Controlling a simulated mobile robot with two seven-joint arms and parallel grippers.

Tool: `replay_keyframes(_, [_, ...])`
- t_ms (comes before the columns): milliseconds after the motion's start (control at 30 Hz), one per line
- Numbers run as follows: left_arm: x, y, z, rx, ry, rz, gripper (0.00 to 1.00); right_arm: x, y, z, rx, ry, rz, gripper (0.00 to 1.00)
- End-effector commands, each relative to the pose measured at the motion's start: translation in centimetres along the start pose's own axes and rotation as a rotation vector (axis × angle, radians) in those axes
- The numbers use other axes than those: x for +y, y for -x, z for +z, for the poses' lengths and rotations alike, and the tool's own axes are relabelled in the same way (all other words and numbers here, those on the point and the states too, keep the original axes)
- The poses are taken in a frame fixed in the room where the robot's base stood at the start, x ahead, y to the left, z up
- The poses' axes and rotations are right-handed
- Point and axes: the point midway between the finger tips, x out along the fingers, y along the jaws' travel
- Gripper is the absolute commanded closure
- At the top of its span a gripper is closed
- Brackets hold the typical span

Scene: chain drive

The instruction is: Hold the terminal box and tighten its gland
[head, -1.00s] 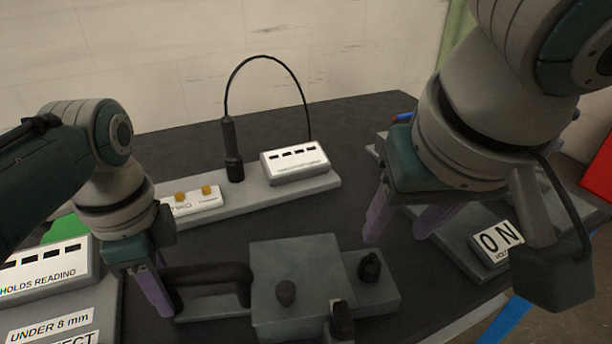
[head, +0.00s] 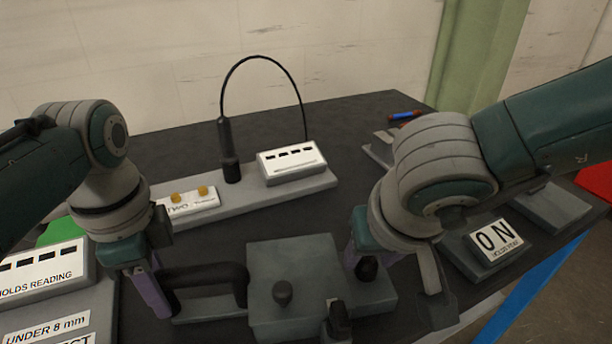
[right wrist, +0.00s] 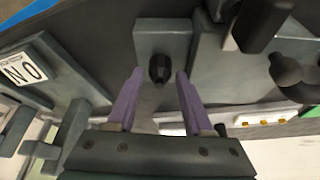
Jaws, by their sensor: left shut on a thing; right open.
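The grey terminal box (head: 290,268) sits on the dark table at the front centre, with a round knob on its lid and a black handle (head: 205,279) on its left. My left gripper (head: 160,295) is shut on the handle's left end. The black gland (head: 367,268) stands on the block at the box's right side, partly hidden by my right gripper in the head view. In the right wrist view the gland (right wrist: 159,68) lies ahead of and between the purple fingers of my right gripper (right wrist: 158,75). That gripper is open and its fingers look apart from the gland.
A grey base behind the box carries a white socketed unit (head: 292,163), a black probe (head: 229,155) with a looped cable, and a small panel with yellow buttons (head: 189,203). An "ON" sign (head: 494,243) stands at right. Labelled blocks (head: 45,275) stand at left.

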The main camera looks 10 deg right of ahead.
Motion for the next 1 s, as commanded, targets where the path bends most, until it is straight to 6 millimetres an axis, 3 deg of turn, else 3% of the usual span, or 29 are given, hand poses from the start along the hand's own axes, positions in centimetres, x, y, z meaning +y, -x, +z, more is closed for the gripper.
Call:
replay_keyframes(100, [0.03, -0.05, 0.02, 0.000, 0.002, 0.001, 1.00, 0.00, 0.00, 0.01, 0.000, 0.000, 0.000, 0.51])
replay_keyframes(533, [0.04, -0.05, 0.01, 0.000, 0.002, 0.001, 1.00, 0.00, 0.03, -0.02, 0.000, 0.000, 0.000, 0.99])
replay_keyframes(1000, [0.04, -0.05, 0.01, 0.000, 0.002, 0.001, 1.00, -0.09, 0.03, -0.05, 0.000, -0.040, 0.016, 1.00])
